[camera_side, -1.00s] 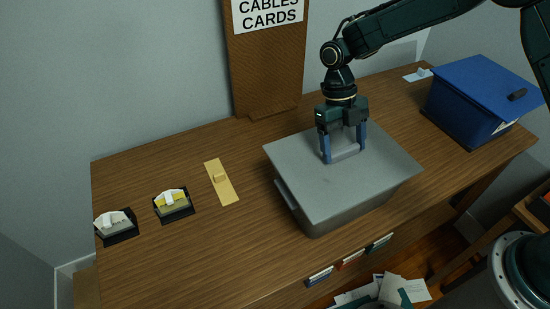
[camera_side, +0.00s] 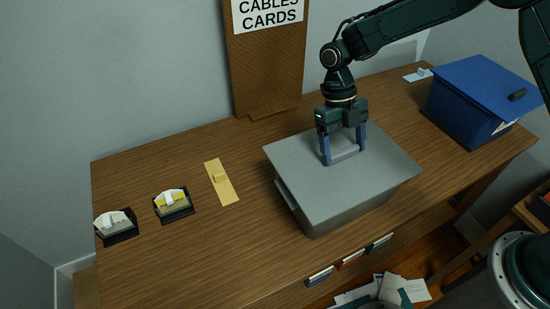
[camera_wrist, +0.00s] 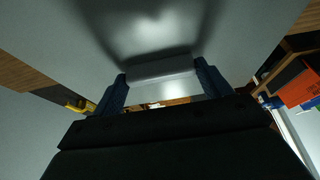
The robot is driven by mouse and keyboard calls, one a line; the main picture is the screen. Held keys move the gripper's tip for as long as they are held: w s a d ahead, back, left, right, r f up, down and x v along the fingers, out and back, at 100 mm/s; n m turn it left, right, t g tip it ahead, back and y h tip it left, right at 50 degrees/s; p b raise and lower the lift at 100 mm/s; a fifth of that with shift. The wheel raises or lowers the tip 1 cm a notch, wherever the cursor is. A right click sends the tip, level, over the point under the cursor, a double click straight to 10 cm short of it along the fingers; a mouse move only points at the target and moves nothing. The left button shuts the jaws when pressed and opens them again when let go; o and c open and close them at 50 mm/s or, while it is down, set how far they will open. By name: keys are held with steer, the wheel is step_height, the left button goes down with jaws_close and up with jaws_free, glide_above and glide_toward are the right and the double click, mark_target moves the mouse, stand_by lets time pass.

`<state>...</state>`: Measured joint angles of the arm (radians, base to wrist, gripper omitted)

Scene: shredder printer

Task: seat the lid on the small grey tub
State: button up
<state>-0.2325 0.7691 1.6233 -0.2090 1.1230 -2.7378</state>
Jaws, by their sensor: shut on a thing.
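The grey tub (camera_side: 345,212) stands on the wooden desk, right of the middle. My gripper (camera_side: 341,155) points down over the lid and is shut on the lid's raised handle. In the wrist view the handle (camera_wrist: 160,72) is between my two blue fingers, with the lid (camera_wrist: 235,55) filling much of the picture. The tub's inside is hidden.
A blue box (camera_side: 470,105) with a lid stands at the right. A brown board (camera_side: 265,75) stands against the wall.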

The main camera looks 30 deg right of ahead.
steer(key=shift+f, duration=0.8)
steer(key=o, duration=1)
steer(key=v, duration=1.2)
